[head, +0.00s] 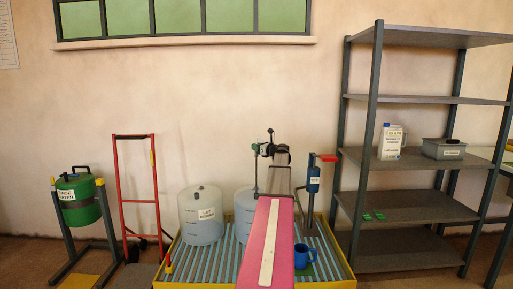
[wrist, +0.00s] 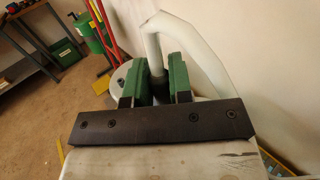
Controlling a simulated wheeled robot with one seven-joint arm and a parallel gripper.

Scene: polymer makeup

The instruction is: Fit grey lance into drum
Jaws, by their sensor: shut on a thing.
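My gripper (head: 264,149) is above the spill tray, over the right translucent drum (head: 243,214). In the wrist view its green fingers (wrist: 157,82) are shut on the grey lance (wrist: 152,45), a pale pipe with a bent, hose-like upper part that curves right. In the head view the lance (head: 256,175) shows as a thin upright rod beside my arm. The left translucent drum (head: 201,221) has a white label. A pale drum top with a dark cap (wrist: 119,83) shows behind the fingers. The lance's lower end is hidden, so I cannot tell whether it is in a drum opening.
The drums stand on a yellow-edged tray (head: 185,284) with blue-grey slats. A blue pump with a red handle (head: 314,180) and a blue mug (head: 303,256) are right of my arm. A grey shelf (head: 415,207) stands right; a red hand truck (head: 120,200) and green drum (head: 78,200) stand left.

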